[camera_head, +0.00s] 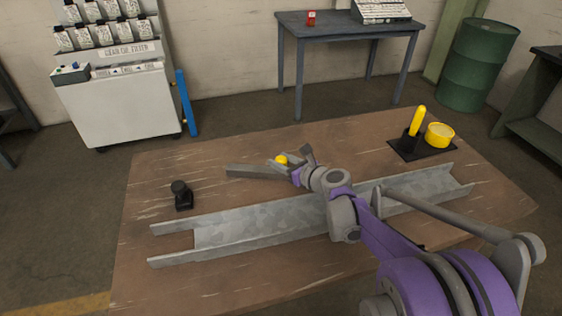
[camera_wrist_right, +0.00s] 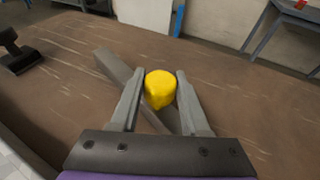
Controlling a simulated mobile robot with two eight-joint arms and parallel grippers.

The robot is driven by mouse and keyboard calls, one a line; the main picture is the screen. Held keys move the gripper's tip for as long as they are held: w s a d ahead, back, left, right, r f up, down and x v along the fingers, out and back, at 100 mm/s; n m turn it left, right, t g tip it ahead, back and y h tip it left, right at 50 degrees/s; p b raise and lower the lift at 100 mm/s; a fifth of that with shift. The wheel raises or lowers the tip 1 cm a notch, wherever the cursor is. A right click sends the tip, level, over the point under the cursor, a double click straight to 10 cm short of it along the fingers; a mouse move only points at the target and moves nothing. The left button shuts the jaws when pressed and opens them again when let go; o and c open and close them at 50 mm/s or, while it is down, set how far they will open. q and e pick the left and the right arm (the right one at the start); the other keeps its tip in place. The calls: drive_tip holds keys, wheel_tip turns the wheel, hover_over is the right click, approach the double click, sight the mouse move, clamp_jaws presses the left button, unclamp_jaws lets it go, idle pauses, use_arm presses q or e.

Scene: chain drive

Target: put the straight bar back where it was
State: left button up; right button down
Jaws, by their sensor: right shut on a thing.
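A flat grey straight bar (camera_head: 255,171) shows in the head view over the middle of the table, left of my right gripper (camera_head: 290,162). A yellow knob (camera_head: 281,160) shows at its right end. In the right wrist view the bar (camera_wrist_right: 116,67) runs slantwise beneath the fingers. My right gripper (camera_wrist_right: 158,88) is shut on the yellow knob (camera_wrist_right: 160,88), which appears to stand on the bar. I cannot tell whether the bar touches the table. My left gripper is not in view.
A long grey metal channel (camera_head: 250,222) lies across the table (camera_head: 150,170) in front. A small black stand (camera_head: 182,197) is at the left. At the back right, a black plate (camera_head: 405,150) carries a yellow upright handle (camera_head: 417,121) and a yellow round piece (camera_head: 439,135).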

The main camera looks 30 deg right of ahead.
drive_tip(key=c, duration=0.8)
unclamp_jaws()
drive_tip(key=shift+f, duration=0.15)
drive_tip(key=shift+c, duration=0.2)
drive_tip(key=o, duration=0.5)
drive_tip(key=shift+c, duration=0.2)
drive_tip(key=shift+r, duration=0.25)
drive_tip(key=v, duration=1.2)
drive_tip(key=shift+p, duration=0.35)
